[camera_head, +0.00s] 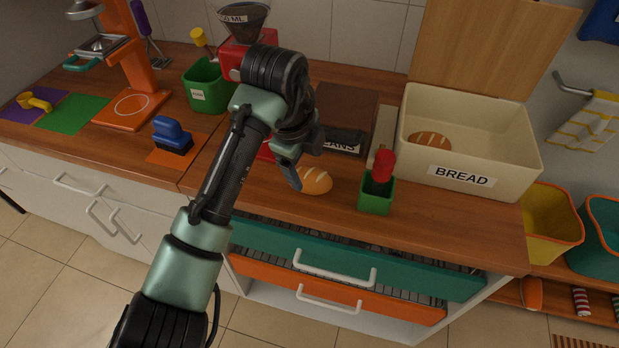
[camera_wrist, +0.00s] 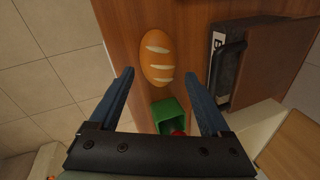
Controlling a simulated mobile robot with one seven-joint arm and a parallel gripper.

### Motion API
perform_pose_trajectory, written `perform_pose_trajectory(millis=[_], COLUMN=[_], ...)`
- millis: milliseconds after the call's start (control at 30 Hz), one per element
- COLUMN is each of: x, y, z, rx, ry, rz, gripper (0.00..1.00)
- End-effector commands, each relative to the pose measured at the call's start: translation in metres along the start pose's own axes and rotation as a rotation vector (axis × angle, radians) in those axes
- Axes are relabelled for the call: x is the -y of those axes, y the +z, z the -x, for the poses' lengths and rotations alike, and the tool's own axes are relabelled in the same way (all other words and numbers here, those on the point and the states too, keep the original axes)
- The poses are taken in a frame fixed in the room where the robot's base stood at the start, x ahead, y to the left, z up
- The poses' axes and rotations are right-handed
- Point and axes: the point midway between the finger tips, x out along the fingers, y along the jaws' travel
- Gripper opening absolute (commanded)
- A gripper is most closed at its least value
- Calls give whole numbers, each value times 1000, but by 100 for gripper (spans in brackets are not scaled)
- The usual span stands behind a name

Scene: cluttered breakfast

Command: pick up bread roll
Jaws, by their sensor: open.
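A brown bread roll (camera_head: 314,181) with pale slashes lies on the wooden counter, near its front edge. In the wrist view the bread roll (camera_wrist: 157,54) lies ahead of the fingertips, roughly centred between them. My gripper (camera_head: 290,172) is beside and above the roll in the head view, and one finger partly overlaps the roll's left end. In the wrist view my gripper (camera_wrist: 164,78) has its two blue fingers spread wide with nothing held between them. Another bread roll (camera_head: 430,140) lies inside the cream bin labelled BREAD (camera_head: 408,150).
A green box (camera_head: 375,199) with a red-topped item stands right of the roll. It also shows between my fingers in the wrist view (camera_wrist: 165,112). A dark box labelled with "ANS" (camera_head: 345,103) stands behind. The counter's front edge is close to the roll.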

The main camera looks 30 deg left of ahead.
Motion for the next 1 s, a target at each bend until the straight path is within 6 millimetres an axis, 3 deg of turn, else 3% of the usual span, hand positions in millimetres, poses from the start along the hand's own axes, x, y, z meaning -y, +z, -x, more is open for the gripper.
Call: perform_pose_trajectory(millis=[300,600,1000], x=[-4,-4,-4], y=[2,2,2], z=[-44,-49,-49], rx=[-1,0,0], ry=[3,1,1], rz=[1,0,0], gripper=[81,81,11])
